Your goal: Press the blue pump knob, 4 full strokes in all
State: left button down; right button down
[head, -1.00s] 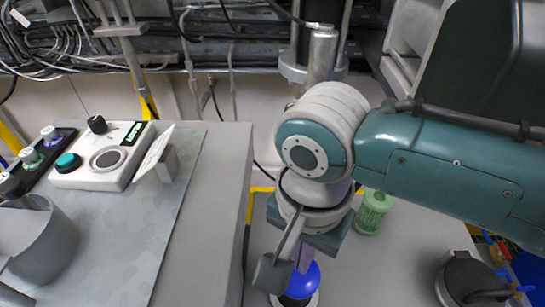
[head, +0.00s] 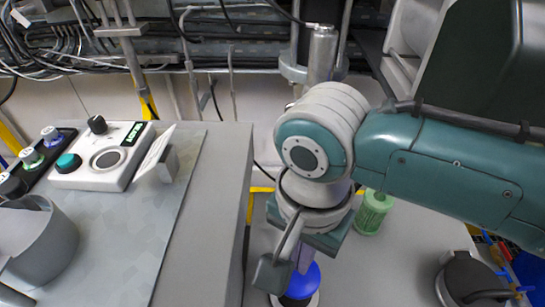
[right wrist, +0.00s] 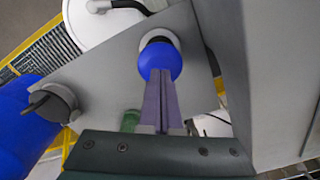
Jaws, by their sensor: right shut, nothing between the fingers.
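The blue pump knob (head: 304,281) is a rounded blue cap on a dark collar, low in the head view. It also shows in the right wrist view (right wrist: 160,61), standing upright on the grey surface. My right gripper (head: 303,264) points down at the knob from above. Its purple fingers lie together, shut and empty; in the right wrist view the fingertips (right wrist: 158,76) overlap the knob's edge. The tips are at or very near its top, and I cannot tell whether they touch. My left gripper is not in view.
A green bottle (head: 373,211) stands right of the knob. A dark round lidded thing (head: 472,278) is at the lower right. A raised grey bench (head: 215,215) with a white button box (head: 100,158) and a grey cup-like container (head: 45,240) is at left.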

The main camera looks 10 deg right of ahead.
dwell(0.5)
jog(key=shift+f+b, duration=1.65)
jog(key=shift+f, duration=0.7)
jog(key=shift+r, duration=0.15)
notch_tip(320, 180, up, 4)
jog(key=p, duration=0.5)
jog(key=shift+r+p, duration=0.25)
jog(key=shift+p, duration=0.05)
